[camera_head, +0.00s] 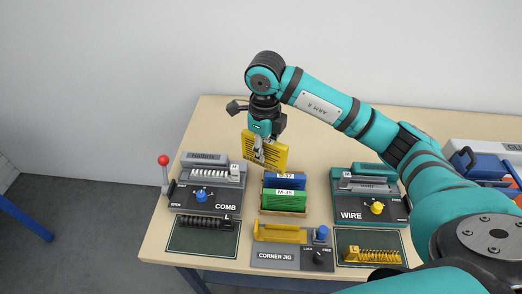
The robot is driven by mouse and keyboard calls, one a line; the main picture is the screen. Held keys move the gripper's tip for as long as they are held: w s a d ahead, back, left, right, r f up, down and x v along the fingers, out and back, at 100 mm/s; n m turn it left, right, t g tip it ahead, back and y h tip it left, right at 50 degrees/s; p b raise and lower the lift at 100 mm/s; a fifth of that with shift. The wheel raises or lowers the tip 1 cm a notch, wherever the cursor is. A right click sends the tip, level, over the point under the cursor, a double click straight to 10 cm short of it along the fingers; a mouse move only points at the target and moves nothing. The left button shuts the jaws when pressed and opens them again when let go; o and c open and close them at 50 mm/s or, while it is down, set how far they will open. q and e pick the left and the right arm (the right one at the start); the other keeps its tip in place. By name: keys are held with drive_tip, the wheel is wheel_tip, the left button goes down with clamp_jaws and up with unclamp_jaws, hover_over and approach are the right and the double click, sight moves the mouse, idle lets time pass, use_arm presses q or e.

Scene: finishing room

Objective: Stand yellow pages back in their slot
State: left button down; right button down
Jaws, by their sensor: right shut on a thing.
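The yellow pages (272,157) are a ribbed yellow block, slightly tilted, held in the air over the back of the wooden rack. My right gripper (262,147) comes down from above and is shut on the yellow pages. The wooden rack (263,207) stands on the table with green pages (285,201) in front, marked M-35, and blue pages (283,179) behind them. The rack's back part is partly hidden by the yellow pages, so I cannot tell if a slot there is empty. My left gripper is not in view.
The comb machine (190,196) with a red-knobbed lever (163,160) stands left of the rack, the wire machine (368,208) right. The corner jig (283,257) is in front. A dark comb (206,222) and yellow wire (373,255) lie on mats. Bare table lies behind.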

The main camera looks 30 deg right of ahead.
drive_tip(key=d+m+p, duration=0.1)
drive_tip(key=m, duration=0.3)
drive_tip(key=w+d+m+p, duration=0.1)
drive_tip(key=m, duration=0.3)
drive_tip(key=w+d+m+p, duration=0.1)
drive_tip(key=m, duration=0.3)
drive_tip(key=shift+d+f+m, duration=0.1)
drive_tip(key=shift+m, duration=0.3)
drive_tip(key=d+f+m+b, duration=0.1)
drive_tip(key=d+f+m, duration=0.1)
drive_tip(key=f+m, duration=0.3)
drive_tip(key=d+f+m+b, duration=0.1)
drive_tip(key=d+f+m, duration=0.1)
drive_tip(key=f+m, duration=0.3)
drive_tip(key=w+d+f+m+b, duration=0.1)
drive_tip(key=f+m, duration=0.3)
drive_tip(key=m, duration=0.4)
drive_tip(key=shift+w+d+f+b, duration=0.1)
drive_tip(key=shift+d+f+b, duration=0.2)
drive_tip(key=shift+d+f, duration=0.15)
drive_tip(key=shift+r+p, duration=0.1)
drive_tip(key=shift+p, duration=0.25)
drive_tip(key=shift+f+b, duration=0.45)
drive_tip(key=shift+f, duration=0.25)
